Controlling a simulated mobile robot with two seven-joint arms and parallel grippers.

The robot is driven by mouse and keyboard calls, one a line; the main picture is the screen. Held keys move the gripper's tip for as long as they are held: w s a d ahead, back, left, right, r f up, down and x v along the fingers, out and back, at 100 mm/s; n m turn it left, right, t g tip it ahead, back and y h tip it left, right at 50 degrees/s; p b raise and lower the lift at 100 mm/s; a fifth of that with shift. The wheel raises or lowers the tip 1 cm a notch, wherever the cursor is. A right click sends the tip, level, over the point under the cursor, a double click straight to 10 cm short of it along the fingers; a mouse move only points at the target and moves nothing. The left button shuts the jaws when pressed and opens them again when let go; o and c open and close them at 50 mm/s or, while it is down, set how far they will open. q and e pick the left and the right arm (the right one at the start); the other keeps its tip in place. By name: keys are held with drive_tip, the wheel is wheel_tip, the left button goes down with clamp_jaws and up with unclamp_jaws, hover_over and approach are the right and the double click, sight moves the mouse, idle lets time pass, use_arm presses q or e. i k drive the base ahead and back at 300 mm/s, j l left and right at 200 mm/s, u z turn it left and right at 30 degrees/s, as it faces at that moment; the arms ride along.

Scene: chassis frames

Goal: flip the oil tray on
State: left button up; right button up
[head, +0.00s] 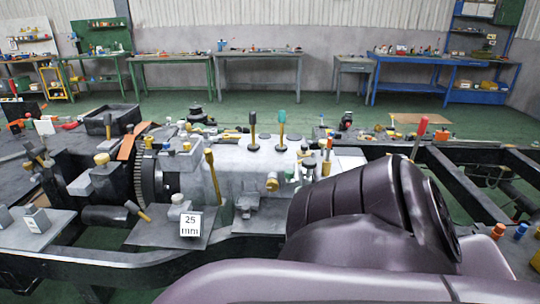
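A dark, open, shallow tray (97,127) sits at the left, behind the chassis frame's near rail and left of the large toothed gear. It may be the oil tray, but I cannot tell for sure. A silver gearbox (235,165) lies across the middle of the chassis frame (180,262), with upright yellow-handled and green-topped pieces on it. No other tray-like part is clear. Neither of my grippers is in view. A large dark purple-brown arm link of mine fills the lower right and hides part of the frame and gearbox end.
A card marked 25 mm (191,224) stands on a grey plate at the front. A toothed gear (147,178) is left of the gearbox. Small parts and tools clutter the frame. Workbenches (258,54) line the far wall, with open green floor (300,100) before them.

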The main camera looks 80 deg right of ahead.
sight(246, 201)
drive_tip(key=z, duration=2.2)
